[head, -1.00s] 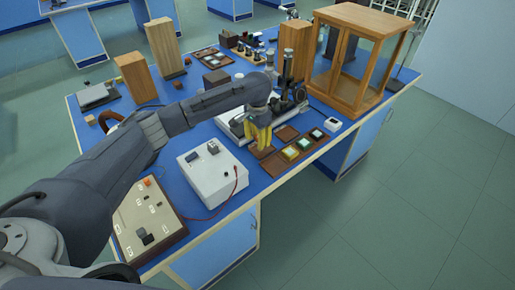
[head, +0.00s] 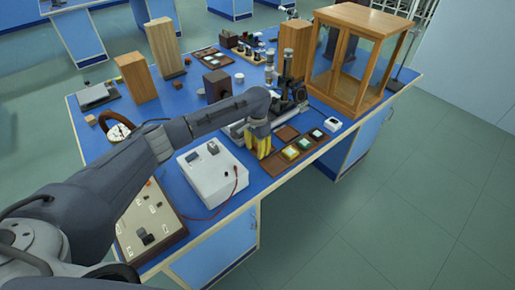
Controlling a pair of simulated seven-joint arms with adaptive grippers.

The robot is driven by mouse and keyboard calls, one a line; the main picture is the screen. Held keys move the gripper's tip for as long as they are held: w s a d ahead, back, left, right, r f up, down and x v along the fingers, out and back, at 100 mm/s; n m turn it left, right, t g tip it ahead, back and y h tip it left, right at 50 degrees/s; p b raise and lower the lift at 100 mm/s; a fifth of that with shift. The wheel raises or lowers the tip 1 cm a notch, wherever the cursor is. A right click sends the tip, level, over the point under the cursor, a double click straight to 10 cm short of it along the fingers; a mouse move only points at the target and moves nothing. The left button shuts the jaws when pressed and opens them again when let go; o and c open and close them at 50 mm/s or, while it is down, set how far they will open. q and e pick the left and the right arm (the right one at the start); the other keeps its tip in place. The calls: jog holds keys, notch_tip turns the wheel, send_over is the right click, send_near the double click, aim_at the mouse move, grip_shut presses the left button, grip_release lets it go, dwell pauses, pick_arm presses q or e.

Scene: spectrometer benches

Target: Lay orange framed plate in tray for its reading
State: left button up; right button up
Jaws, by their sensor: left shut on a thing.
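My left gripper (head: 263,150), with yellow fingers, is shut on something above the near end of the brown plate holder. The held thing is hidden by the fingers, so I cannot tell its frame colour. The brown holder (head: 276,163) lies along the table's right front edge. In it are a plate with a yellowish frame (head: 291,153), a green-framed plate (head: 304,143) and a dark-framed plate (head: 317,134). A flat brown square tray (head: 286,132) lies just behind the holder, beside the instrument. My right gripper is not in view.
A white box (head: 212,175) with a red lead stands left of the gripper. A microscope-like instrument (head: 287,75) stands behind it. A glass-sided wooden cabinet (head: 355,60) is at the back right, and a small white device (head: 333,124) sits at the table's right edge.

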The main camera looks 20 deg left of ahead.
pick_arm(q)
jog(key=shift+s+f, duration=0.1)
jog(key=shift+f, duration=0.15)
jog(key=shift+s+f, duration=0.15)
jog(key=shift+f, duration=0.2)
jog(key=o, duration=1.2)
jog(key=shift+f, duration=0.15)
jog(key=shift+c, duration=0.2)
notch_tip(320, 180, up, 14)
jog(key=shift+w, duration=0.2)
jog(key=shift+d+f, duration=0.1)
jog(key=shift+f, duration=0.05)
